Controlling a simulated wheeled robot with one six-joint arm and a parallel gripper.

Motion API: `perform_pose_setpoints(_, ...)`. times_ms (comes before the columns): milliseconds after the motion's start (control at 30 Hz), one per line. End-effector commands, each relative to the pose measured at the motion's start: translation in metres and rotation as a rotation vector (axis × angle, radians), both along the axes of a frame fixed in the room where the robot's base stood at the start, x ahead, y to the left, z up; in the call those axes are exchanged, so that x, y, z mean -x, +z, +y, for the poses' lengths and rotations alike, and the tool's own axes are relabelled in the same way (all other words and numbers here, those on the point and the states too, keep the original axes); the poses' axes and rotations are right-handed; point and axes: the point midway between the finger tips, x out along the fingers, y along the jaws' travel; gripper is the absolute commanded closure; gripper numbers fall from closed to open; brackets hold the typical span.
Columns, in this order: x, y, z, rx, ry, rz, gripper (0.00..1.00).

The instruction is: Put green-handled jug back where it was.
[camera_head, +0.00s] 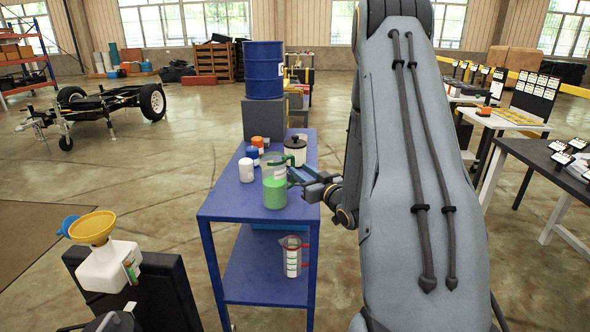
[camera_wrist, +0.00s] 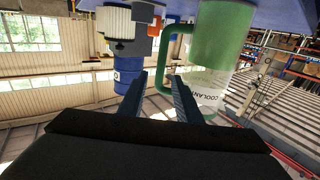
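The green-handled jug (camera_head: 275,187), clear with green liquid inside, stands upright on the top of the blue cart (camera_head: 232,212), near its front edge. In the wrist view, which is upside down, the jug (camera_wrist: 218,38) shows a COOLANT label, and its green handle lies in line with the gap between my fingers. My gripper (camera_head: 298,176) is beside the jug on its right. In the wrist view my gripper (camera_wrist: 159,80) has its fingers apart, with room beside the handle. I cannot tell whether a finger touches the handle.
Behind the jug are a white bottle (camera_head: 246,170), an orange-capped jar (camera_head: 258,144) and a black-lidded pot (camera_head: 295,150). A red-handled jug (camera_head: 292,256) is on the lower shelf. A white canister with a yellow funnel (camera_head: 93,229) stands at lower left. The cart's front left corner is clear.

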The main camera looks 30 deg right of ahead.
Motion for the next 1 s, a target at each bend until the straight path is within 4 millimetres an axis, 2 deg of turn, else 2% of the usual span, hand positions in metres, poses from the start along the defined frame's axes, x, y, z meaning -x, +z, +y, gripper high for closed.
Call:
perform_pose_setpoints(100, 0.025, -0.001, -0.001, -0.002, -0.004, 0.001, 0.69)
perform_pose_setpoints(300, 0.054, 0.0, -0.001, 0.0, -0.002, 0.0, 0.69)
perform_pose_setpoints(433, 0.063, 0.0, 0.0, 0.0, -0.001, 0.003, 0.69)
perform_pose_setpoints(567, 0.057, -0.003, 0.009, 0.016, -0.004, 0.067, 0.69)
perform_pose_setpoints(767, 0.047, -0.023, 0.044, 0.064, -0.037, 0.356, 0.69)
perform_pose_setpoints(867, 0.057, -0.034, 0.066, 0.077, -0.059, 0.527, 0.69)
perform_pose_setpoints(1000, 0.087, -0.044, 0.102, 0.076, -0.084, 0.765, 0.69)
